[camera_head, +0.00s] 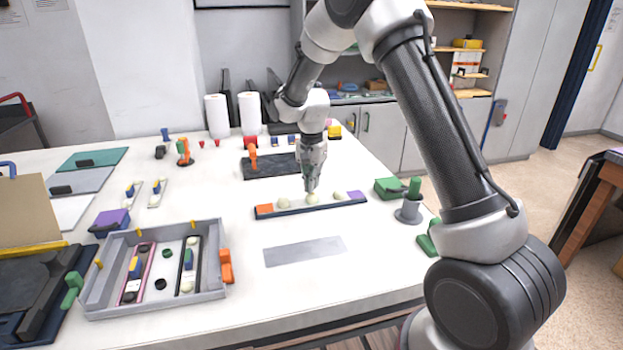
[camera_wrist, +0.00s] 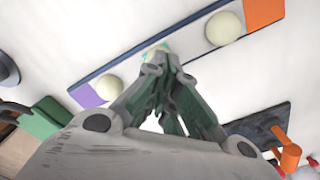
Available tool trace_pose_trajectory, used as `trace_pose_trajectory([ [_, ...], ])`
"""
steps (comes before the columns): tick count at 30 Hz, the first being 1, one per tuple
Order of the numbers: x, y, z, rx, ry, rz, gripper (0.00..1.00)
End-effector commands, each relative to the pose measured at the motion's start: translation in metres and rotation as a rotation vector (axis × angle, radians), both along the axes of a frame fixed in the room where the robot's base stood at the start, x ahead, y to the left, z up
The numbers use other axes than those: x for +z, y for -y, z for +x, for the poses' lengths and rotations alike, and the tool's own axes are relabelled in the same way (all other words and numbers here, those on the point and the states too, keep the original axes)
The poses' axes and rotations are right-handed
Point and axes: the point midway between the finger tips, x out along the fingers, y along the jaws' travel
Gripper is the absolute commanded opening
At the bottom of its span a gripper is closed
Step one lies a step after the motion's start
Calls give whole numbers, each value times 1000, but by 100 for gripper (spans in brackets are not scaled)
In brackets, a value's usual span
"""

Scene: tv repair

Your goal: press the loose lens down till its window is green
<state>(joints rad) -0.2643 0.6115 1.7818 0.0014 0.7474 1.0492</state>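A dark blue strip (camera_head: 325,206) lies on the white table with an orange end block (camera_head: 264,210) and a purple end block (camera_head: 356,196). It carries a row of pale domed lenses: the left lens (camera_head: 284,203), the middle lens (camera_head: 312,199) and the right lens (camera_head: 338,195). My gripper (camera_head: 311,188) points down over the middle lens. In the wrist view its fingertips (camera_wrist: 168,62) are close together and hide most of that lens. A little teal shows around it; I cannot tell whether this is a window. The outer lenses (camera_wrist: 224,28) (camera_wrist: 110,88) are clear of the gripper.
A grey plate (camera_head: 304,251) lies in front of the strip. A grey tray (camera_head: 150,305) with remote-like parts stands front left. A dark mat (camera_head: 271,166) with an orange clamp lies behind. Green blocks (camera_head: 390,188) and a grey-green knob (camera_head: 410,207) stand to the right.

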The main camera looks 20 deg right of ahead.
Motion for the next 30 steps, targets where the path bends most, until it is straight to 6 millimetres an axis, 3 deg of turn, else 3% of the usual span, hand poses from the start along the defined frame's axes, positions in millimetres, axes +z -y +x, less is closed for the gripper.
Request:
trace_pose_trajectory([
  [30, -8, 0, 0, 1, -1, 0, 0],
])
